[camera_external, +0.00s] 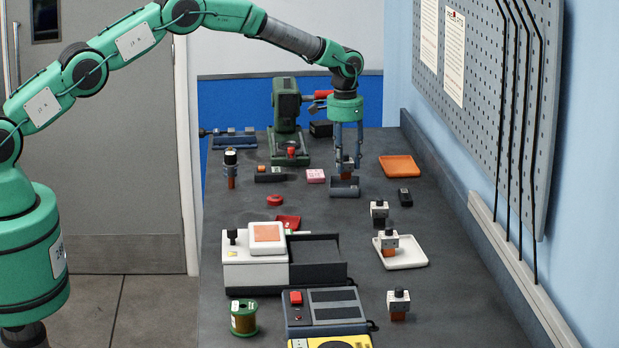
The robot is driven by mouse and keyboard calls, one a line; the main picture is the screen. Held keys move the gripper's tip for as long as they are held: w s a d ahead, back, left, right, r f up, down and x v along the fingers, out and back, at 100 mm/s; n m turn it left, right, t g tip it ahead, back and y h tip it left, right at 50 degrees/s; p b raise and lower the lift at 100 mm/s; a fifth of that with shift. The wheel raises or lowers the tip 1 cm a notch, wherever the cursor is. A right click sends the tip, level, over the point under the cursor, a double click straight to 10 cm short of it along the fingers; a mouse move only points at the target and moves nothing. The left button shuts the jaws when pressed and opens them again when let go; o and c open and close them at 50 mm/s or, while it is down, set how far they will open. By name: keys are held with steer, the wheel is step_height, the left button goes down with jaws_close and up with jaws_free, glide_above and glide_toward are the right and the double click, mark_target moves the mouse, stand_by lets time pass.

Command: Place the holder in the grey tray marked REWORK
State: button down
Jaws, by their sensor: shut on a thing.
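My gripper (347,158) points straight down at the back middle of the bench and is shut on a holder (346,167), a small pale block with a copper-brown lower end. The holder's lower end is at the dark grey tray (344,189), over or inside it; I cannot tell whether it touches the tray floor. No REWORK marking can be read on this tray at this size. The fingers partly hide the holder.
Similar holders stand at the back left (230,168), right (379,211) and front right (398,304); another (388,242) is on a white tray (413,260). An orange tray (399,166) lies right of my gripper. A green press (286,110) stands behind left.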

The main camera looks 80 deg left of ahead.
mark_target(345, 171)
steer(key=shift+f, duration=1.7)
steer(key=c, duration=1)
jaws_free()
steer(key=shift+f, duration=0.15)
steer(key=shift+c, duration=0.2)
step_height(345, 171, up, 12)
steer(key=shift+r, duration=0.1)
